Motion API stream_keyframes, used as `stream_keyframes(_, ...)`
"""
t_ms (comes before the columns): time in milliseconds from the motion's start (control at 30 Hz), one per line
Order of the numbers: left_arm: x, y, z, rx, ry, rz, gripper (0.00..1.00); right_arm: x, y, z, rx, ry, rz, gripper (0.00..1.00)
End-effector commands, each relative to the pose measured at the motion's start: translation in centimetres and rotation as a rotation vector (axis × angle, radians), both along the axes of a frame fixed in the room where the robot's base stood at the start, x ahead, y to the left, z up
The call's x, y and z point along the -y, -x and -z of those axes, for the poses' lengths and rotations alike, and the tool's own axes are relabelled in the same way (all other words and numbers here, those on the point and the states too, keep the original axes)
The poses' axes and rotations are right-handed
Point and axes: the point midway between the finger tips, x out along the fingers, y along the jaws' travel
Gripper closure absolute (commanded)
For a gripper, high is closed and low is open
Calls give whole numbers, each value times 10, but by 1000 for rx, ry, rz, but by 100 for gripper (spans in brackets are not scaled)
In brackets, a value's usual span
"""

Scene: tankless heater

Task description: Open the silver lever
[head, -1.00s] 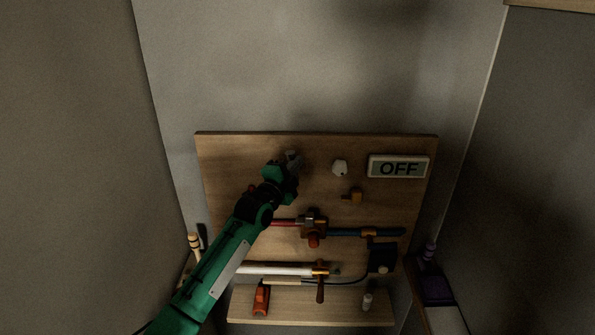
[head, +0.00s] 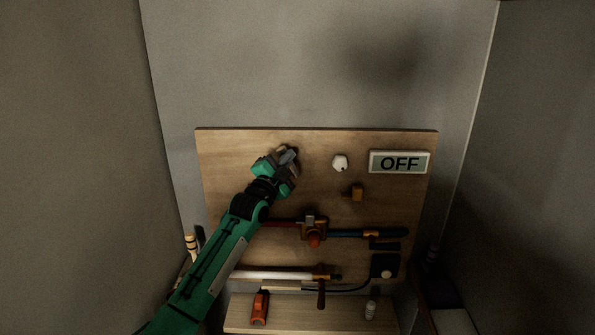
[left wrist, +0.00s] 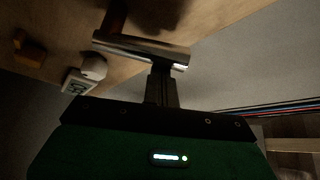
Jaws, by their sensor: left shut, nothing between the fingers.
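The silver lever (left wrist: 140,48) is a shiny bar on the wooden board, seen close up in the left wrist view. In the head view it is mostly hidden by my green left gripper (head: 289,156), at the board's upper left. The left fingers (left wrist: 161,78) are shut with nothing between them. Their tips are at the lever's bar near its right end in the wrist view; whether they touch it I cannot tell. My right gripper is not in view.
The board (head: 233,150) also carries a white knob (head: 340,163), an OFF display (head: 399,163), a yellow-brown handle (head: 354,192) and pipes with a red-knobbed valve (head: 313,238). A shelf (head: 340,312) juts out below. Side walls stand close on both sides.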

Motion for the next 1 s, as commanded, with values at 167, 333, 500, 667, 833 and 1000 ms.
stream_keyframes(167,-10,-1,12,-1,168,-1,100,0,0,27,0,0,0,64)
stream_keyframes(333,-18,-1,17,-4,331,-1,100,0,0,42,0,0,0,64)
stream_keyframes(500,-25,-1,23,-5,493,-1,100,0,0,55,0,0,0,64)
stream_keyframes(667,-30,-1,29,-5,637,0,100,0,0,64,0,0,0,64)
stream_keyframes(833,-36,-1,36,-3,622,-2,100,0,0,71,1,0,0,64)
stream_keyframes(1000,-38,-1,41,-3,620,-1,100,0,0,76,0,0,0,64)
